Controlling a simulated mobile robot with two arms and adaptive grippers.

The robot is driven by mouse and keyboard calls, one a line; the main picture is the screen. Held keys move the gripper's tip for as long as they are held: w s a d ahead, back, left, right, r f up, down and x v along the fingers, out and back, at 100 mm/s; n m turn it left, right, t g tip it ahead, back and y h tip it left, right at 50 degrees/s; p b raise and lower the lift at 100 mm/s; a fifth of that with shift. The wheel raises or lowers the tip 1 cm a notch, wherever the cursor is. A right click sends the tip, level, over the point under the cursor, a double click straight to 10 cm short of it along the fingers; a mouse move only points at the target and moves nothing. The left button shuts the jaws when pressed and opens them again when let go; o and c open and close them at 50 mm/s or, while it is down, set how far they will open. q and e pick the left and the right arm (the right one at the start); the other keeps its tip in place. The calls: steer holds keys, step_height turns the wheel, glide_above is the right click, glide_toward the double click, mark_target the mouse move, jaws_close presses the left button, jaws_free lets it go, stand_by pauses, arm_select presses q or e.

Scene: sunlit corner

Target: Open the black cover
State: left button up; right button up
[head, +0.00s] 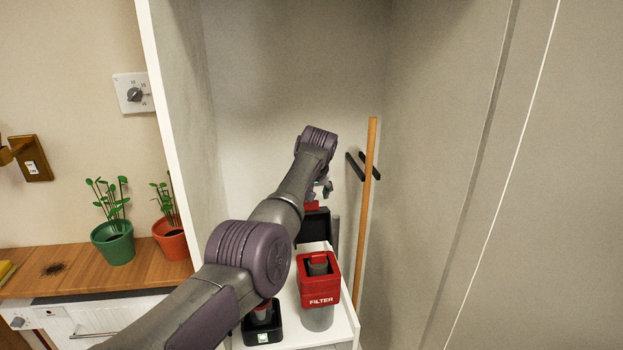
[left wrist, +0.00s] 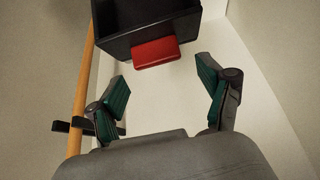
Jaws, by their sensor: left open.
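A black box-like part (head: 313,228), which looks like the black cover, stands at the back of the white surface in the closet. It has a red tab (head: 311,206) on its upper edge. In the left wrist view the black part (left wrist: 125,32) is at the top, with the red tab (left wrist: 155,53) facing my gripper. I cannot tell how far the cover is open. My left gripper (left wrist: 162,80) is open and empty, its fingers spread to either side below the tab, apart from it. In the head view the left gripper (head: 323,188) is partly hidden by my arm, close to the tab.
A red and grey FILTER container (head: 319,285) and a black object (head: 262,328) stand nearer on the white surface (head: 343,322). A wooden pole (head: 367,215) leans at the right. Closet walls are close on both sides. Potted plants (head: 113,242) are outside, left.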

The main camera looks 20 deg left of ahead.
arm_select(q)
steer(key=v, duration=1)
steer(key=shift+r, duration=0.25)
